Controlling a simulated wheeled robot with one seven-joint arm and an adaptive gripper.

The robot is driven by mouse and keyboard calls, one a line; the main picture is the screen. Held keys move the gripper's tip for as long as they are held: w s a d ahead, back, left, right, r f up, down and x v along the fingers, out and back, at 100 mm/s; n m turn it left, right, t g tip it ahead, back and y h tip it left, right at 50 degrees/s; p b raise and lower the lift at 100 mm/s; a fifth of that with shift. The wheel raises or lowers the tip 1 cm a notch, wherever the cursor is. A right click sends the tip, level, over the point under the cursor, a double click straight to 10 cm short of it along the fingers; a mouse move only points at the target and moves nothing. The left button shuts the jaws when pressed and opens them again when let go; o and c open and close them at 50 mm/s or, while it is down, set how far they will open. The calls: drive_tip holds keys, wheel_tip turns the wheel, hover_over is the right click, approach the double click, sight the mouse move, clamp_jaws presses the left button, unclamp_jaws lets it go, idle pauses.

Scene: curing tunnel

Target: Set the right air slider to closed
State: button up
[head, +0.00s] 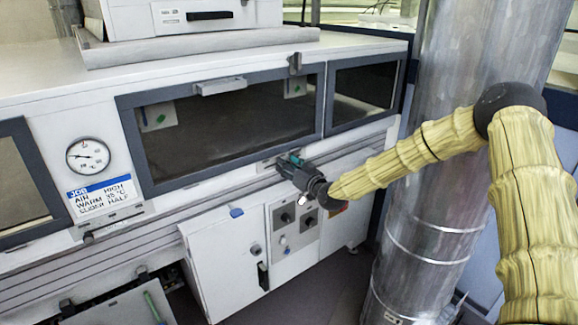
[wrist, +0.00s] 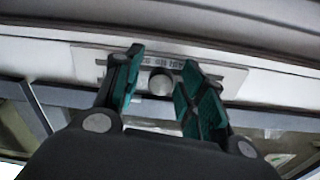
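The right air slider has a pale plate (wrist: 232,78) with small lettering, which I cannot read, and a round grey knob (wrist: 161,82). In the head view its plate (head: 264,166) sits on the rail under the big window, partly hidden by my gripper. My gripper (wrist: 164,65) is open, with a teal-padded finger on each side of the knob. A gap shows between the knob and the fingers, so it is not clamped. In the head view my gripper (head: 291,160) points at the rail. The slider's setting cannot be told.
Another slider plate (head: 112,221) is on the rail to the left. Above it are a round gauge (head: 88,156) and a job card (head: 102,195). A cabinet (head: 222,262) and a knob panel (head: 295,222) stand below the rail. A large metal duct (head: 440,200) stands at right, near my arm.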

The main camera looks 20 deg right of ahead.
sight(266, 167)
clamp_jaws()
drive_tip(key=shift+a, duration=0.1)
drive_tip(key=a, duration=0.2)
drive_tip(key=s+a, duration=0.1)
drive_tip(key=a, duration=0.1)
drive_tip(key=s+a+b, duration=0.1)
drive_tip(key=a, duration=0.1)
drive_tip(key=shift+s+a, duration=0.25)
drive_tip(key=shift+a, duration=0.1)
drive_tip(key=shift+o, duration=1.2)
unclamp_jaws()
drive_tip(key=shift+a, duration=0.2)
drive_tip(key=shift+d, duration=0.25)
drive_tip(key=v, duration=1.2)
drive_tip(key=shift+a, duration=0.1)
